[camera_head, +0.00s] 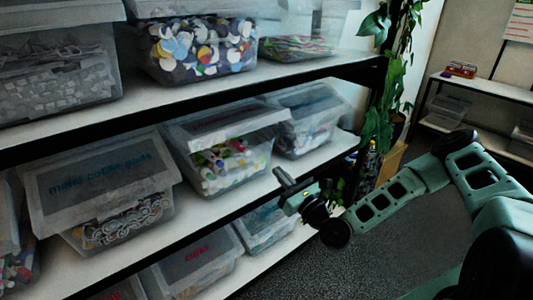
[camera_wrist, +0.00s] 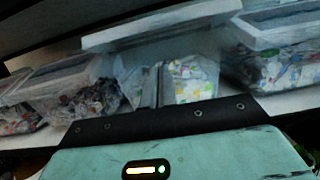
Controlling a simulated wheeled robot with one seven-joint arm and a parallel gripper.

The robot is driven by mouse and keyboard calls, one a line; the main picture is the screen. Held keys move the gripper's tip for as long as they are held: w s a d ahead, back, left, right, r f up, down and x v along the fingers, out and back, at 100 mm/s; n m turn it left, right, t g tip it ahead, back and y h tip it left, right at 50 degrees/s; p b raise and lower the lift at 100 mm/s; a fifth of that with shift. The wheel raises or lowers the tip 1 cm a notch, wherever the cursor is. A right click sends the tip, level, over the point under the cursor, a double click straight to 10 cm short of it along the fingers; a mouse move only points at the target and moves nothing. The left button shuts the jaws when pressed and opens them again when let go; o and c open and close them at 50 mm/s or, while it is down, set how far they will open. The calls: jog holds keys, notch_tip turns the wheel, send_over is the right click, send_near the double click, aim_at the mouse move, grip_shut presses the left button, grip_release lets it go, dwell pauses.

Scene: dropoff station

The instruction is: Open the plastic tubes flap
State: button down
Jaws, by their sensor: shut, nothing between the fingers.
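A clear bin (camera_head: 222,174) with colourful pieces sits on the middle shelf in the head view. Its translucent flap (camera_head: 228,122) is down over the top front and bears a reddish label that I cannot read, so I cannot confirm it is the plastic tubes bin. My gripper (camera_head: 281,176) is in front of the shelf, right of this bin and apart from it in the picture. In the wrist view my gripper (camera_wrist: 159,86) is shut and empty, its fingers pointing at a bin (camera_wrist: 195,80) under a pale flap (camera_wrist: 165,22).
Another clear bin (camera_head: 308,122) stands to the right on the same shelf, and a "mixed bottle caps" bin (camera_head: 105,185) to the left. Further bins fill the shelves above and below. A leafy plant (camera_head: 392,95) stands past the shelf end. Grey floor (camera_head: 375,255) is open at the front.

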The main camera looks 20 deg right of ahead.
jog(key=r+p+x, duration=0.1)
jog(key=p+x, duration=0.2)
jog(key=x, duration=0.3)
jog(key=r+p+x, duration=0.1)
jog(key=p+x, duration=0.2)
jog(key=x, duration=0.3)
jog(key=shift+s+r, duration=0.25)
jog(key=shift+r, duration=0.05)
jog(key=shift+r, duration=0.1)
notch_tip(320, 180, up, 9)
jog(key=w+g+p, duration=0.1)
jog(key=g+p, duration=0.1)
jog(key=p, duration=0.4)
jog(key=shift+a+f+g+h, duration=0.2)
jog(key=shift+a+g+h, duration=0.05)
jog(key=shift+g+h, duration=0.15)
jog(key=shift+w, duration=0.1)
